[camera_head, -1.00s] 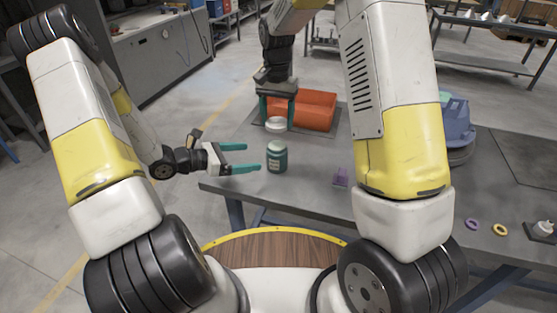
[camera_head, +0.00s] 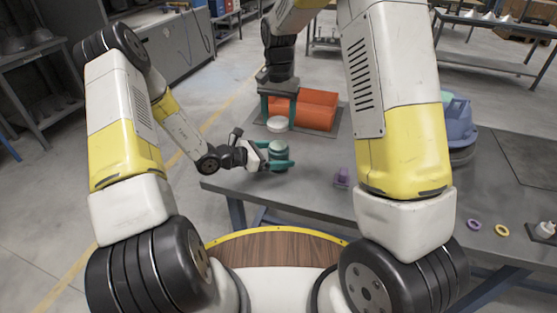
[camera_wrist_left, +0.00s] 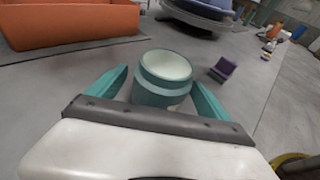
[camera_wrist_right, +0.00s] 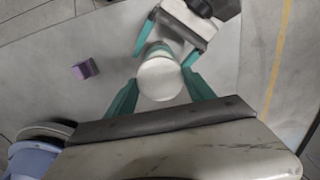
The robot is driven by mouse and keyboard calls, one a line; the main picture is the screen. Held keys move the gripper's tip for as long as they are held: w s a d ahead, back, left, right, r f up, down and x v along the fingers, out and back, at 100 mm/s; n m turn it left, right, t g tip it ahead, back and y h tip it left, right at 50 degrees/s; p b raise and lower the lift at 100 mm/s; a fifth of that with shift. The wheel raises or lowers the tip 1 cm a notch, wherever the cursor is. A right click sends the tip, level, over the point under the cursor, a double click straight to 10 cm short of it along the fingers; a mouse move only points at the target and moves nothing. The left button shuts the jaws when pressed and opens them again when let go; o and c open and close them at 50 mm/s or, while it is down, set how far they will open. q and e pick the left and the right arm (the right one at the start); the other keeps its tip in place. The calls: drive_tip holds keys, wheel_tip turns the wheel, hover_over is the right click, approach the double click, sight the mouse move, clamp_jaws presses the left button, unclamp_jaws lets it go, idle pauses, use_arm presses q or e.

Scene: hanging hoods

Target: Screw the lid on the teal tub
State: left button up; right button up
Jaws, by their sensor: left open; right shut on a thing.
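The teal tub (camera_head: 279,153) stands upright near the table's front left edge. In the left wrist view the tub (camera_wrist_left: 160,96) has a pale top and sits between the two teal fingers of my left gripper (camera_wrist_left: 158,92). My left gripper (camera_head: 279,165) is open around the tub, low and from the left. My right gripper (camera_head: 278,115) points down and is shut on the white round lid (camera_head: 277,125), held above the tub and apart from it. In the right wrist view the lid (camera_wrist_right: 160,80) partly hides the tub (camera_wrist_right: 157,50).
An orange bin (camera_head: 318,110) stands on a dark mat behind the tub. A purple block (camera_head: 342,177) lies to the tub's right. A blue item (camera_head: 457,125) stands farther right. A purple ring (camera_head: 473,225), a yellow ring (camera_head: 501,230) and a white bottle (camera_head: 544,229) are at the right front.

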use_arm(q)
clamp_jaws()
use_arm(e)
hover_over(279, 145)
drive_tip(key=shift+a+f, duration=0.1)
drive_tip(key=shift+f, duration=2.4)
drive_tip(key=shift+f, duration=0.9)
drive_tip(key=shift+f, duration=0.55)
